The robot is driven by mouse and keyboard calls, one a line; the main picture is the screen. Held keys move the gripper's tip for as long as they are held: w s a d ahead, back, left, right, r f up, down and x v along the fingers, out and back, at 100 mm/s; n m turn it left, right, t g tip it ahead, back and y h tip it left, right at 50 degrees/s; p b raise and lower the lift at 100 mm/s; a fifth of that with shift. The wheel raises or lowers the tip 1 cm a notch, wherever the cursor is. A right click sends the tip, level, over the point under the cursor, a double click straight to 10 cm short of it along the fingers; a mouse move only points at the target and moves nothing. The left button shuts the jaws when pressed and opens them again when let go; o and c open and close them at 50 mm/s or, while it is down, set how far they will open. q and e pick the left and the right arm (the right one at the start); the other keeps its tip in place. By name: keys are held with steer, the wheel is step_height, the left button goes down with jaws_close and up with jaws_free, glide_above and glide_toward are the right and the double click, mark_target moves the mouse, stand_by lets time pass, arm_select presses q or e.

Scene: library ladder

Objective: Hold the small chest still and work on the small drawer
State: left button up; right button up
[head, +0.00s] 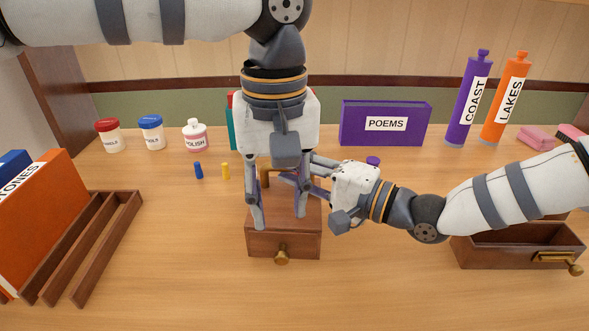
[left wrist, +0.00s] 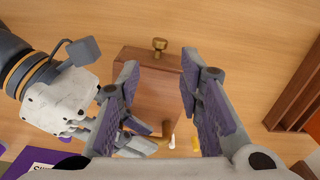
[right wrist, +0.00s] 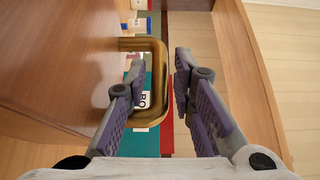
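The small brown chest (head: 311,222) stands in the middle of the table. The small drawer (head: 262,242) faces the front with a brass knob (head: 281,257); it looks closed. My left gripper (head: 280,222) points down over the chest, its fingers apart and narrower than the chest; the left wrist view shows the chest top (left wrist: 150,66) beyond them. Contact cannot be told. My right gripper (right wrist: 155,90) comes from the right, its fingers apart at a brass loop handle (right wrist: 155,45) on the chest's back part.
A wooden rack (head: 90,240) with an orange book (head: 40,215) stands at left. An open wooden box (head: 500,258) with a brass pull stands at right. Jars (head: 151,134), a purple POEMS box (head: 385,112) and tall tubes (head: 468,100) line the back. The front middle is clear.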

mark_target(281, 254)
jaws_close()
arm_select(q)
steer(key=shift+o, duration=0.6)
steer(key=shift+r, duration=0.2)
step_height(281, 254, down, 10)
steer(key=shift+f+m, duration=0.2)
steer(key=shift+m, duration=0.8)
steer(key=shift+c, duration=0.3)
jaws_close()
